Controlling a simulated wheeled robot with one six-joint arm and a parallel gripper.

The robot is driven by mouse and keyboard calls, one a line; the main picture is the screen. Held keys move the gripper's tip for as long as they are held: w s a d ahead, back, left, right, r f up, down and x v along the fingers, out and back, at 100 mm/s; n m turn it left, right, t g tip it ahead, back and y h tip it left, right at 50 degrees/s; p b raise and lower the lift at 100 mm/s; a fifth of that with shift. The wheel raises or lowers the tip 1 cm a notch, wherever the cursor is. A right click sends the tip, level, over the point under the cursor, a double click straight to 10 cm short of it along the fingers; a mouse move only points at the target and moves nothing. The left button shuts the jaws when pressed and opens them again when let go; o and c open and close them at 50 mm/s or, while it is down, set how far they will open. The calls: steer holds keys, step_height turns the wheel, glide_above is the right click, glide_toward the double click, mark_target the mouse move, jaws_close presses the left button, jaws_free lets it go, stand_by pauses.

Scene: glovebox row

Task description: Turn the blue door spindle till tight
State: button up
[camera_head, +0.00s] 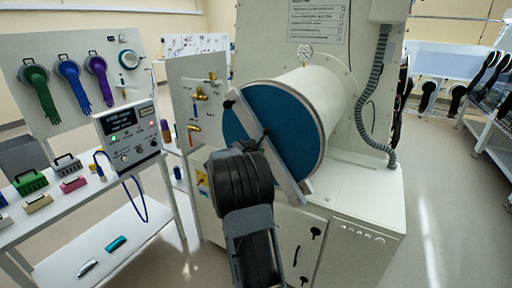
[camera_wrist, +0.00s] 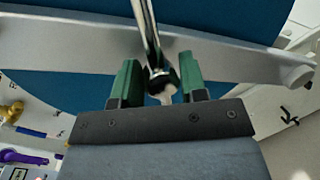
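The blue round door (camera_head: 290,126) closes the end of the white cylinder, with a grey bar across it, and it fills the back of the wrist view (camera_wrist: 85,88). The spindle shows in the wrist view as a shiny metal rod (camera_wrist: 148,30) with a dark rounded end in front of the grey bar. My gripper (camera_wrist: 160,82) has two green fingers, one on each side of that end. Narrow gaps seem to show beside it, so the fingers look open around it. In the head view my dark wrist hides the fingers and part of the door.
Brass valves (camera_head: 197,97) sit on a panel left of the door. A bench with a control box (camera_head: 128,133) and small coloured cases (camera_head: 30,182) stands at the left. A grey hose (camera_head: 375,85) runs down the cabinet's right side. The floor (camera_head: 440,210) at right is clear.

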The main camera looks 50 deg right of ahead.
steer(key=shift+d, duration=0.25)
steer(key=shift+c, duration=0.3)
jaws_close()
